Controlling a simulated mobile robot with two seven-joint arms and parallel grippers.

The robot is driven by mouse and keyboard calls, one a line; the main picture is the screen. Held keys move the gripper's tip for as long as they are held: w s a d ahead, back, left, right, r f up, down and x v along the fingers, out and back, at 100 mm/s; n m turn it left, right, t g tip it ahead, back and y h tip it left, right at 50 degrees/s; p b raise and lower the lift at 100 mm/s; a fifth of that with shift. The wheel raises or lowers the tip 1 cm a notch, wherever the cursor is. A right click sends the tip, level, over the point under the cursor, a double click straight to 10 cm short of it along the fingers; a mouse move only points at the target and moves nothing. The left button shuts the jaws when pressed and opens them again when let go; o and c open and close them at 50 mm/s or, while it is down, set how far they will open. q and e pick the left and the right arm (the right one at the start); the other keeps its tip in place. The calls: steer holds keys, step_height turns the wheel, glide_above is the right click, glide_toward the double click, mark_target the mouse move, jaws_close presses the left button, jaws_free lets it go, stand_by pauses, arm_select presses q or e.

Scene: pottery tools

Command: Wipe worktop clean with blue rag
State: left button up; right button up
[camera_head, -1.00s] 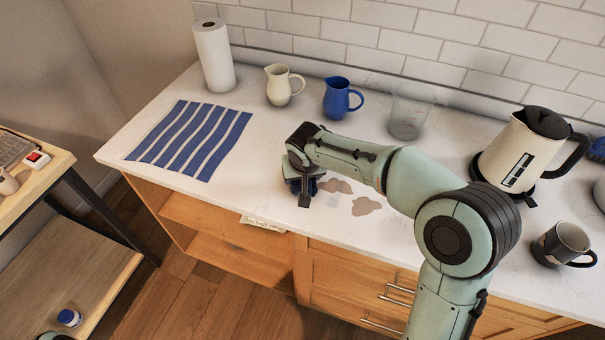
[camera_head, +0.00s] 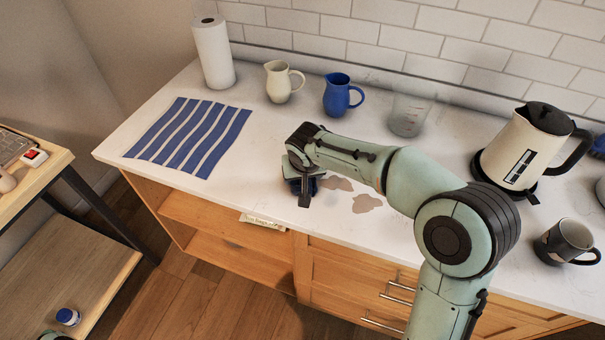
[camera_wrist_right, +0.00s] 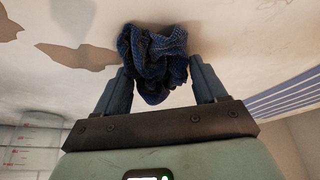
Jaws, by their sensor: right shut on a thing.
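My right gripper (camera_head: 304,186) is low over the white worktop (camera_head: 258,225) near its front edge. In the right wrist view my right gripper (camera_wrist_right: 160,85) is shut on a crumpled dark blue rag (camera_wrist_right: 152,58), which is at the worktop surface. In the head view the rag is mostly hidden by the gripper. Brown stains (camera_head: 367,203) lie on the worktop just right of the gripper, and they also show left of the rag in the right wrist view (camera_wrist_right: 78,56).
A blue-and-white striped cloth (camera_head: 190,137) lies flat at left. A paper towel roll (camera_head: 213,52), cream jug (camera_head: 278,84), blue jug (camera_head: 337,95) and clear measuring beaker (camera_head: 408,115) stand along the back. A kettle (camera_head: 520,150) and dark mug (camera_head: 566,242) stand at right.

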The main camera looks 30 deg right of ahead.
mark_target(313, 181)
steer(key=shift+a, duration=0.1)
steer(key=shift+w+a, duration=1.1)
steer(key=shift+s+d+f, duration=0.15)
steer(key=shift+s+d, duration=0.2)
steer(key=shift+s+d+b, duration=0.75)
steer(key=shift+s+d, duration=0.3)
steer(key=shift+s, duration=0.2)
steer(key=shift+s+d+b, duration=0.35)
steer(key=shift+s+d, duration=0.35)
steer(key=shift+s, duration=0.15)
steer(key=shift+w, duration=0.1)
